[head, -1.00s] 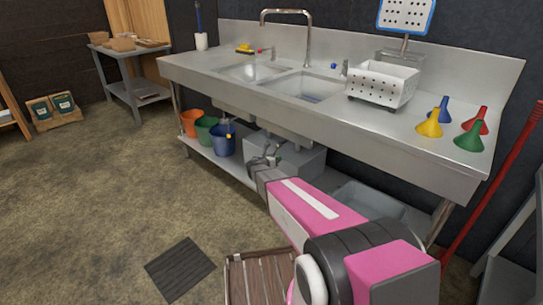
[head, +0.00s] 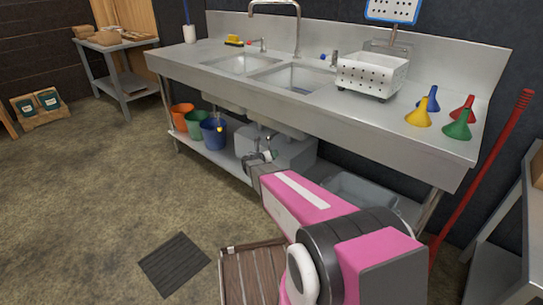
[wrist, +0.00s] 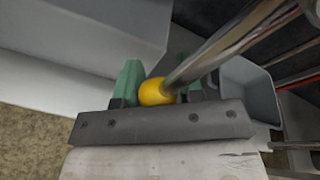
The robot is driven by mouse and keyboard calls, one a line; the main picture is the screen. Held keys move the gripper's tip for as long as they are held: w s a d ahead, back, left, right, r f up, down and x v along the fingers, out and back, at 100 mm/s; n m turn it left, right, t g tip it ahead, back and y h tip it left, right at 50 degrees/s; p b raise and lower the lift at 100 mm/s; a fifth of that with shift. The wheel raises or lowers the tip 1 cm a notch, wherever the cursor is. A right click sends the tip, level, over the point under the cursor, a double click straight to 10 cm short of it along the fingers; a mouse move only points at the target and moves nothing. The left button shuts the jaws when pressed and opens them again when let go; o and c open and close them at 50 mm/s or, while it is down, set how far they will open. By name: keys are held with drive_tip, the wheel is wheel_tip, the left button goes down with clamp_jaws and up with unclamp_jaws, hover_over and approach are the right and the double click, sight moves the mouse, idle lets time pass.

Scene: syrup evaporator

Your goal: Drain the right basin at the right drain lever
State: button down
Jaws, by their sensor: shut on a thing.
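My gripper (head: 262,156) is under the front of the steel sink, below the right basin (head: 296,79). In the wrist view my gripper (wrist: 160,84) has its green fingers on either side of a round yellow knob (wrist: 155,92). The fingers are shut on this knob, which is the end of the right drain lever, a metal rod (wrist: 215,48) running up to the right. In the head view the knob is hidden by my gripper. The bottom of the right basin looks greyish; I cannot tell how much liquid is in it.
The left basin (head: 243,64) is beside it. On the lower shelf stand orange, green and blue buckets (head: 213,134), and a grey tub (head: 358,190). A white perforated basket (head: 372,75) and several coloured funnels sit on the counter. A wooden slatted thing (head: 252,275) and dark mat (head: 174,264) lie on the floor.

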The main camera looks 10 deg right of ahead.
drive_tip(key=shift+r, duration=0.15)
drive_tip(key=c, duration=0.8)
unclamp_jaws()
drive_tip(key=shift+o, duration=0.2)
drive_tip(key=v, duration=1)
drive_tip(key=shift+s+a, duration=0.25)
drive_tip(key=shift+a, duration=0.05)
